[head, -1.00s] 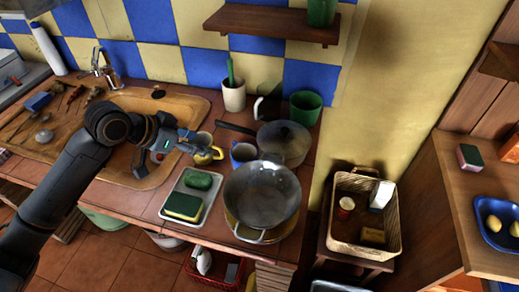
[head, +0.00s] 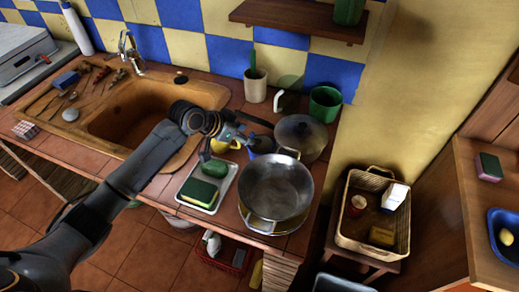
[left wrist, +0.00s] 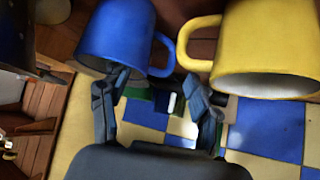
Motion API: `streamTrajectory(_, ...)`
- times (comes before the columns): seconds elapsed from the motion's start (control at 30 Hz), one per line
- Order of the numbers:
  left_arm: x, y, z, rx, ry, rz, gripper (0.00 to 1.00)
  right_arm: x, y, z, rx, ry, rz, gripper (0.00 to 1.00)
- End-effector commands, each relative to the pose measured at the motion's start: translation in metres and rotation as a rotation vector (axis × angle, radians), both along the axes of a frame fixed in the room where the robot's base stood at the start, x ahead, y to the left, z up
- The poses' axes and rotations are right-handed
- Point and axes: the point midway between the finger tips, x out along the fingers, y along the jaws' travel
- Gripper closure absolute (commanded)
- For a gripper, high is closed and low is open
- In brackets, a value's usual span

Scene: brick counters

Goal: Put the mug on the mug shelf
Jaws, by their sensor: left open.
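A blue mug (head: 262,145) stands on the tiled counter, partly hidden behind my left gripper (head: 243,141). A yellow mug (head: 222,144) stands just left of it, also partly covered. In the left wrist view the blue mug (left wrist: 115,35) and the yellow mug (left wrist: 270,50) are close ahead. There my left gripper (left wrist: 158,85) is open, with the blue mug's handle between its fingertips. I cannot tell whether the fingers touch it. A wooden wall shelf (head: 285,19) hangs above the counter with a green cup (head: 348,11) on it. My right gripper is not in view.
A steel pot (head: 276,188) and a lidded dark pan (head: 302,136) crowd the right of the counter. A tray (head: 228,176) holds sponges. A white cup (head: 255,90) and a green pot (head: 325,104) stand at the wall. The sink (head: 120,125) is left.

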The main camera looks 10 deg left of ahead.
Motion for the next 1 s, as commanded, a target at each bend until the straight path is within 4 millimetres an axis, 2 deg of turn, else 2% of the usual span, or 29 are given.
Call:
streamTrajectory(0.1,0.0048,-0.0054,-0.0065,-0.001,0.001,0.000,0.38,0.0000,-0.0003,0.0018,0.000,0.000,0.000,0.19)
streamTrajectory(0.33,0.0053,-0.0055,-0.0079,0.001,0.000,-0.001,0.38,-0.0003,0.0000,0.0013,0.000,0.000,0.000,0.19)
streamTrajectory(0.63,0.0052,-0.0052,-0.0079,0.001,-0.001,0.000,0.99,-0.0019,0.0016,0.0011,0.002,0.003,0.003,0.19)
streamTrajectory(1.0,0.0058,-0.0054,-0.0037,-0.001,-0.003,0.000,1.00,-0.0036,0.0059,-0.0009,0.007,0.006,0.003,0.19)
